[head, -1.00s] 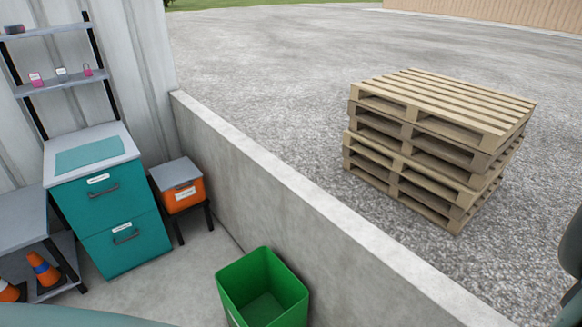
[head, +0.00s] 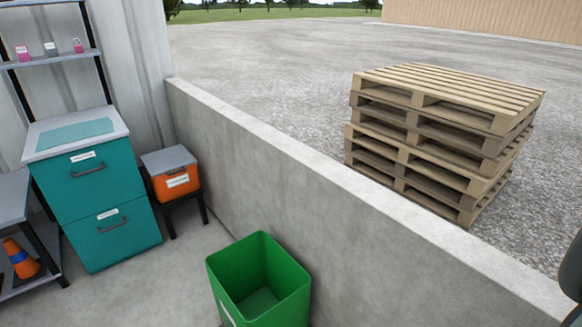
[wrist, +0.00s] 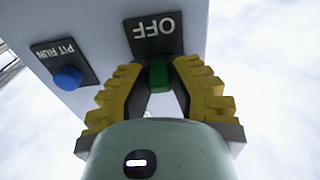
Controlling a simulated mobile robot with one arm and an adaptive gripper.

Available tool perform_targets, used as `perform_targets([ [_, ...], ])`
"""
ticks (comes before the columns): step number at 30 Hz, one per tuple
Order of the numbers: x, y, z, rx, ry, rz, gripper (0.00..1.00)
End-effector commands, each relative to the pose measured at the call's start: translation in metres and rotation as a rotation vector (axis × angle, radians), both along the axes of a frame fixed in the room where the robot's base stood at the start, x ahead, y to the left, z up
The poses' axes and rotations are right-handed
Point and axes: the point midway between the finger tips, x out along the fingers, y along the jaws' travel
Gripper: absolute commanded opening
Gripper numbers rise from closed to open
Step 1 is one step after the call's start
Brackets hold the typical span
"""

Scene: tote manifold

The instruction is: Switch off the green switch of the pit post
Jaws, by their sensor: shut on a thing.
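In the wrist view, a pale grey box carries a green switch (wrist: 159,75) beside a dark plate marked OFF (wrist: 154,34), which appears upside down. My gripper (wrist: 160,78) has its yellow ridged fingers on either side of the green switch and is shut on it. A blue round button (wrist: 67,78) sits to the left on the same box, by a plate marked PIT RUN (wrist: 65,61). The post and the switch do not show in the head view.
In the head view, a green bin (head: 260,285) stands by a low concrete wall (head: 290,175). A teal drawer cabinet (head: 98,205), an orange box (head: 177,182) on a stand and a shelf (head: 50,60) are at the left. Stacked pallets (head: 440,140) stand beyond the wall.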

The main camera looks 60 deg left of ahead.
Motion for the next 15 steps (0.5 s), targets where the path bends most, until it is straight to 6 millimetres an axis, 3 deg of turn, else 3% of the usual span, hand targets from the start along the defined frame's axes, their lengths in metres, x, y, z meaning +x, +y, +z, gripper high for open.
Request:
perform_targets([
  [1,0.0005,0.0001,-0.0140,-0.021,-0.005,0.001,0.00],
  [15,0.0001,-0.0007,-0.0183,-0.218,-0.023,0.001,0.00],
])
